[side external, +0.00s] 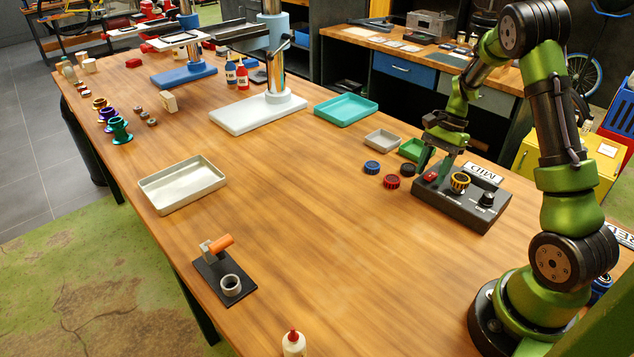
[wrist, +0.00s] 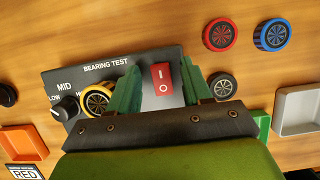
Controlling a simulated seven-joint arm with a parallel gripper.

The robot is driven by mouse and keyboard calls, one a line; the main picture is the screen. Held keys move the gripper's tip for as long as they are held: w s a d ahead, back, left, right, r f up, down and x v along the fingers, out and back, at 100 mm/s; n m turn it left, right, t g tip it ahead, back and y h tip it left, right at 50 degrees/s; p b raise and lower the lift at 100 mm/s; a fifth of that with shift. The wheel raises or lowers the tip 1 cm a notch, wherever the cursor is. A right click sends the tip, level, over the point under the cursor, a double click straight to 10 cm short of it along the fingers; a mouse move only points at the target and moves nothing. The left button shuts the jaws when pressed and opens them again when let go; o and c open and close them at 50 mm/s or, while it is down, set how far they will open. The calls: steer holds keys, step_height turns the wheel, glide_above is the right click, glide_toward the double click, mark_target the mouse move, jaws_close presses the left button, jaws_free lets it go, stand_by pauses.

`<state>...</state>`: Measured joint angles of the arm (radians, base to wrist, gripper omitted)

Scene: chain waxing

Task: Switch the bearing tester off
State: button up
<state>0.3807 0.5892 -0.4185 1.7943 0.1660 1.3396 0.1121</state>
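The bearing tester (side external: 450,208) is a dark box near the table's right edge; its panel (wrist: 120,68) reads "BEARING TEST" in the wrist view. A red rocker switch (wrist: 162,76), marked I and O, sits at one end and also shows in the side view (side external: 430,176). I cannot tell which half is pressed. A gold-rimmed bearing (wrist: 97,102) and a black knob (wrist: 65,108) are on the same panel. My gripper (side external: 430,160) is over the switch end, pointing down. Its green fingers (wrist: 162,86) are apart, one on each side of the switch, with visible gaps.
Red (wrist: 220,35), blue (wrist: 272,34) and black (wrist: 223,86) round bearings lie beside the tester. A grey tray (side external: 382,139) and a green tray (side external: 411,150) stand close behind. A larger teal tray (side external: 346,109) is farther back. The table's middle (side external: 310,210) is clear.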

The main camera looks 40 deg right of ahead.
steer(key=shift+r, duration=0.1)
steer(key=v, duration=1.6)
steer(key=shift+r, duration=0.3)
steer(key=shift+d, duration=0.2)
steer(key=s+a+r+n+t, duration=0.1)
steer(key=s+a+n+t, duration=0.1)
steer(key=a, duration=0.8)
steer(key=s+a+r+n+t+h, duration=0.1)
steer(key=s+a+n+t, duration=0.1)
steer(key=s+a+n, duration=0.2)
steer(key=s+a+r+n+t+h, duration=0.1)
steer(key=s+a+n+t, duration=0.2)
steer(key=a+n, duration=0.5)
steer(key=a, duration=0.8)
steer(key=shift+r, duration=0.3)
